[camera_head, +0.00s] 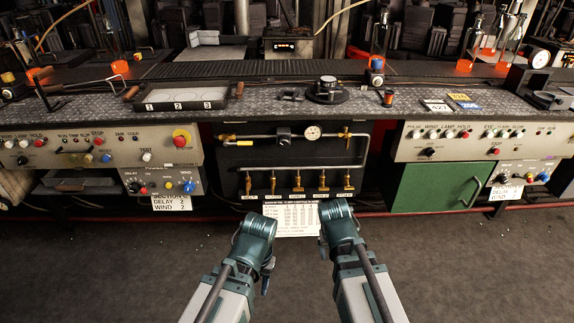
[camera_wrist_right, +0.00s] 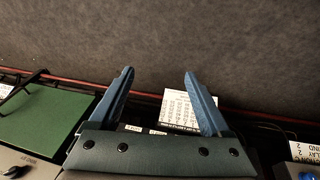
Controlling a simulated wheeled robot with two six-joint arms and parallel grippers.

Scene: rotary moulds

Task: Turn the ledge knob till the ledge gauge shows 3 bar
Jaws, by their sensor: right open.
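A white-faced round gauge (camera_head: 538,58) stands at the far right of the worktop. A smaller dial (camera_head: 312,132) sits on the brass pipework under the bench edge, with a dark fitting (camera_head: 283,133) on the pipe to its left. I cannot tell which is the ledge gauge, nor which part is the ledge knob; both dials are too small to read. My left gripper (camera_head: 265,284) is mostly hidden by its own arm, below and in front of the pipework. My right gripper (camera_wrist_right: 158,73) is open and empty, its fingers apart over the floor, clear of the bench.
The bench ledge holds a dark round part (camera_head: 327,89) and a numbered tray (camera_head: 183,96). Control panels (camera_head: 99,146) with buttons flank the pipework. A green door (camera_head: 436,187) is at right, and a printed card (camera_head: 291,221) hangs below the valves. The floor is clear.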

